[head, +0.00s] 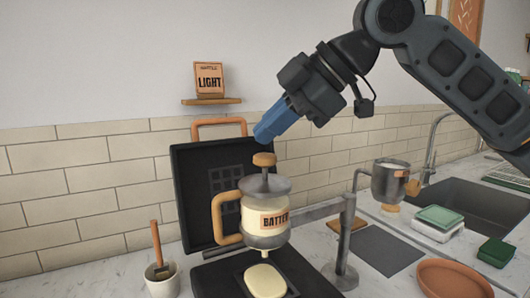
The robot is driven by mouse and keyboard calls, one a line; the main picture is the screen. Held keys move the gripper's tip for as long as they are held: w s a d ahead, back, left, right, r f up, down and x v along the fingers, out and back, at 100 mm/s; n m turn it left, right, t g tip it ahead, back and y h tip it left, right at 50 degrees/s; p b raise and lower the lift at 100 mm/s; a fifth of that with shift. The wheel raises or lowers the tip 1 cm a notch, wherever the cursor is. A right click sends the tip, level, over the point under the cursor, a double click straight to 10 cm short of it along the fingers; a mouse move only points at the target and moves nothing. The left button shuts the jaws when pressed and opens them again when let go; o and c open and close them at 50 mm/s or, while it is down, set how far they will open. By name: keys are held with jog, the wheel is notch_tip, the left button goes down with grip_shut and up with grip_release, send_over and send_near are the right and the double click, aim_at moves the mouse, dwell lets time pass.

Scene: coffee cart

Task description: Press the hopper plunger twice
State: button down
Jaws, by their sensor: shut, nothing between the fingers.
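The batter hopper (266,215) is a cream and grey metal canister with a "BATTER" label and an orange side handle, held over the open waffle iron (210,277). Its plunger (264,160) has an orange-brown knob on a short stem above the grey lid. My gripper (264,134), with blue fingers, is shut and empty just above the knob, pointing down and left. I cannot tell whether the fingertips touch the knob. A pale pool of batter (265,281) lies on the lower plate under the hopper.
A metal post and arm (346,245) stand right of the hopper. A small metal pot (389,181) hangs further right. A crock with a wooden-handled tool (161,280) stands at left. A sink (470,205), sponges and a terracotta dish (455,280) are at right.

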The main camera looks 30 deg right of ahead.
aim_at(270, 155)
jog(key=shift+r+p, duration=2.15)
jog(key=shift+r, duration=0.4)
jog(key=shift+f, duration=0.1)
